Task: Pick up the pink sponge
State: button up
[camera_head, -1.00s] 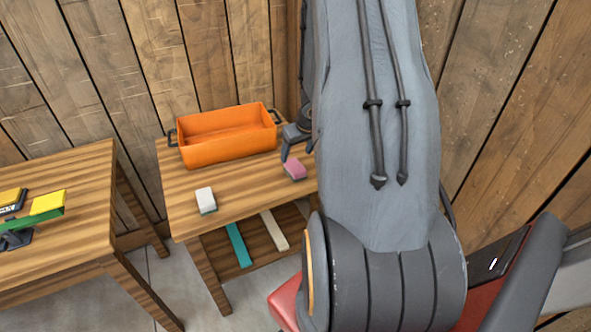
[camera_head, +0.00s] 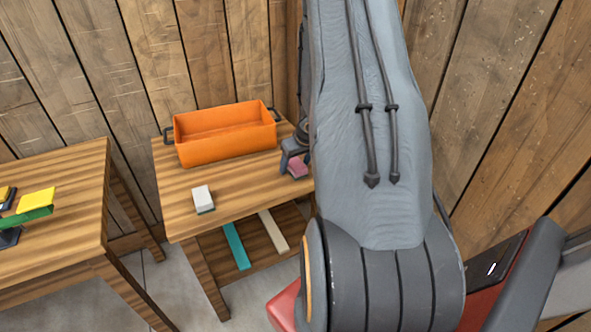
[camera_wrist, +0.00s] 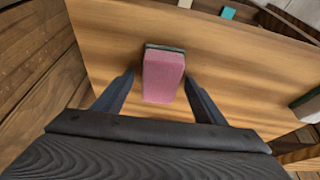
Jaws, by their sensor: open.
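The pink sponge (camera_head: 298,168) lies on the right part of the wooden table, partly hidden by my gripper (camera_head: 291,163) in the head view. In the wrist view the sponge (camera_wrist: 163,76) has a dark layer at its far end and lies between the two fingers. My gripper (camera_wrist: 160,92) is open, with a finger on each side of the sponge. Gaps show between the sponge and both fingers.
An orange bin (camera_head: 226,138) stands at the back of the same table. A white sponge (camera_head: 203,198) lies near its front left, apart from the pink one. Plank walls rise close behind. Teal (camera_head: 236,246) and cream (camera_head: 273,231) strips lie on the lower shelf.

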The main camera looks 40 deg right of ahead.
aim_at(296, 163)
jog(key=c, duration=1.1)
jog(key=shift+r, duration=0.1)
notch_tip(296, 163, up, 10)
jog(key=p, duration=0.8)
